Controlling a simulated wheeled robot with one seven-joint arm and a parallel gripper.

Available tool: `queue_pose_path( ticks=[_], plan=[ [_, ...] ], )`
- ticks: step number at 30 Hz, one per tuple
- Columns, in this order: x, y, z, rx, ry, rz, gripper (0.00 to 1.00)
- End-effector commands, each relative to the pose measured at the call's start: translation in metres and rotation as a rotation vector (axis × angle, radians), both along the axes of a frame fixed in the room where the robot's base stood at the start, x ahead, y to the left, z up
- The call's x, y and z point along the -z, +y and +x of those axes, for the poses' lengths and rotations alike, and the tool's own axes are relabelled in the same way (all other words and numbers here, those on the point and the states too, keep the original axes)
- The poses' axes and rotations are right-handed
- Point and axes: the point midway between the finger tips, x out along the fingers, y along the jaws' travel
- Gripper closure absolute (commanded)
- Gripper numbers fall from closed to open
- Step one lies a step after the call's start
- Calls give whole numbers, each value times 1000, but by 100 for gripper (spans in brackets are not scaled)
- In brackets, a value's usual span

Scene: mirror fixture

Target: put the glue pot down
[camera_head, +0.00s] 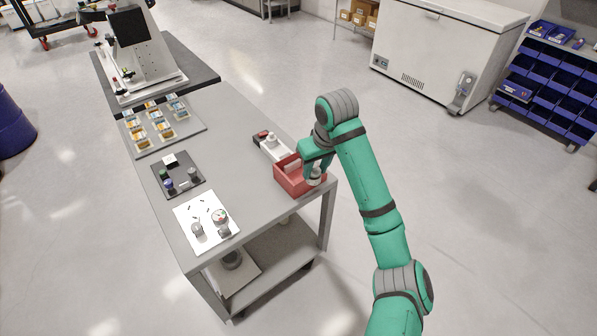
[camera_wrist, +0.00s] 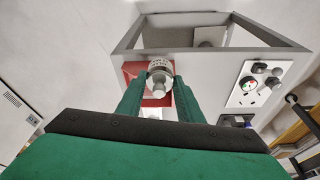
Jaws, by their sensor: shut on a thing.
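My gripper (camera_head: 319,166) is at the right end of the table, pointing down at the red box (camera_head: 287,177). In the wrist view the two green fingers (camera_wrist: 160,84) are closed on the glue pot (camera_wrist: 159,68), a small pale round pot with a knob-like top. The pot also shows in the head view (camera_head: 314,178), at the right end of the red box. In the wrist view the red box (camera_wrist: 133,70) lies behind the pot. I cannot tell whether the pot's base touches the box or hangs above it.
The grey table (camera_head: 240,165) has bare room left of the red box.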

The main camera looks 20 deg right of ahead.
Motion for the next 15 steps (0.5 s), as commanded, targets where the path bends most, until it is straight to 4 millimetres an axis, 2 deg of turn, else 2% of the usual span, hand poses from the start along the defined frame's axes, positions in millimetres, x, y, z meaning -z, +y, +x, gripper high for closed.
queue_pose_path(
  ticks=[12,15],
  plan=[
    [28,3,60,-1,3,4,99],
    [25,3,68,-2,-11,1,99]
  ],
)
